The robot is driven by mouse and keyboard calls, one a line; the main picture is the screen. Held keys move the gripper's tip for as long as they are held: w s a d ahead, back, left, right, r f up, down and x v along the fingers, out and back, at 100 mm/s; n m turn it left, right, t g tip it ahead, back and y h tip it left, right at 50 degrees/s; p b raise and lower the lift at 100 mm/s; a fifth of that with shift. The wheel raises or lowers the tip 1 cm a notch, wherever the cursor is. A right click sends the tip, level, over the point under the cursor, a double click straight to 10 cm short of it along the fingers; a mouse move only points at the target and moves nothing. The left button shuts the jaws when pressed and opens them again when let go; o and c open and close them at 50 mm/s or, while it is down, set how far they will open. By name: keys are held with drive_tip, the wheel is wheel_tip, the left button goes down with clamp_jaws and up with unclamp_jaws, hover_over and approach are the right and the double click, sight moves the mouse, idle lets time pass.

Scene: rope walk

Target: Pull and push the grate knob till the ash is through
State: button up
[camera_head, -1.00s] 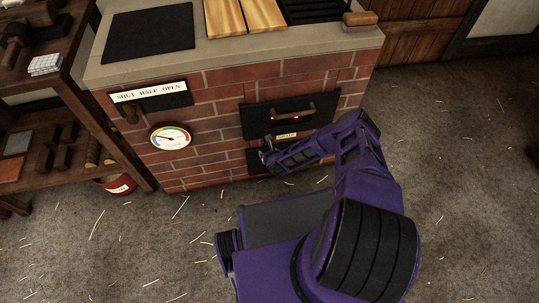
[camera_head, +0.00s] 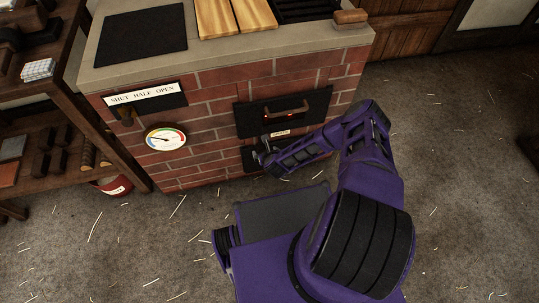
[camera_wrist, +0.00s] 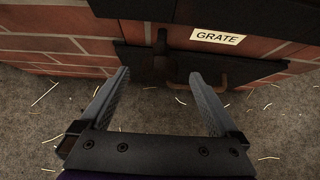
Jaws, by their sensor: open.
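The grate knob (camera_wrist: 161,42) is a dark knob on a short rod at the brick stove front, left of the white GRATE label (camera_wrist: 218,36) in the wrist view. My gripper (camera_wrist: 160,76) is open, its two fingers apart on either side of the knob's line and nearer the camera. Nothing is between the fingers. In the head view my gripper (camera_head: 262,153) is at the stove's lower front and hides the knob. The firebox door (camera_head: 284,112) above shows a red glow in its slot. No ash can be made out.
A dial gauge (camera_head: 166,138) and a damper plate (camera_head: 144,98) reading "SHUT HALF OPEN" are on the stove's left. A shelf (camera_head: 88,108) stands left; straw-strewn floor is open.

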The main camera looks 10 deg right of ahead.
drive_tip(key=p+v, duration=0.2)
drive_tip(key=v, duration=0.9)
drive_tip(key=shift+s+r, duration=0.2)
drive_tip(key=shift+r, duration=0.05)
drive_tip(key=shift+f, duration=0.1)
